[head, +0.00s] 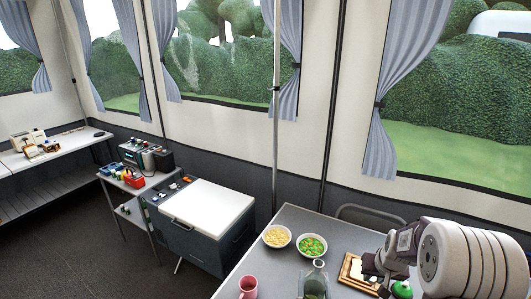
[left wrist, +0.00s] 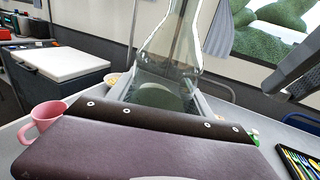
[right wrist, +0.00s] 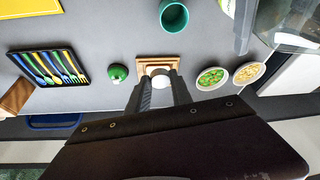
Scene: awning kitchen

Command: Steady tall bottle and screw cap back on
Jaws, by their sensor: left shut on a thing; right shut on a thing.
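The tall clear glass bottle (head: 316,281) stands at the table's front edge in the head view, its lower part cut off. In the left wrist view the bottle (left wrist: 170,45) rises between the fingers of my left gripper (left wrist: 165,93), which is shut on it. My right gripper (head: 374,266) is to the right of the bottle, apart from it. In the right wrist view my right gripper (right wrist: 161,80) is shut on a small pale round thing, apparently the cap (right wrist: 161,81). The bottle (right wrist: 292,22) shows at that view's upper right. The bottle's mouth looks uncapped.
A pink mug (head: 248,287) stands left of the bottle. Two food bowls, one yellowish (head: 277,236) and one green (head: 312,245), stand behind it. A wooden board (head: 349,273), a green round item (right wrist: 118,73), a teal cup (right wrist: 173,16) and a cutlery tray (right wrist: 49,68) are on the table.

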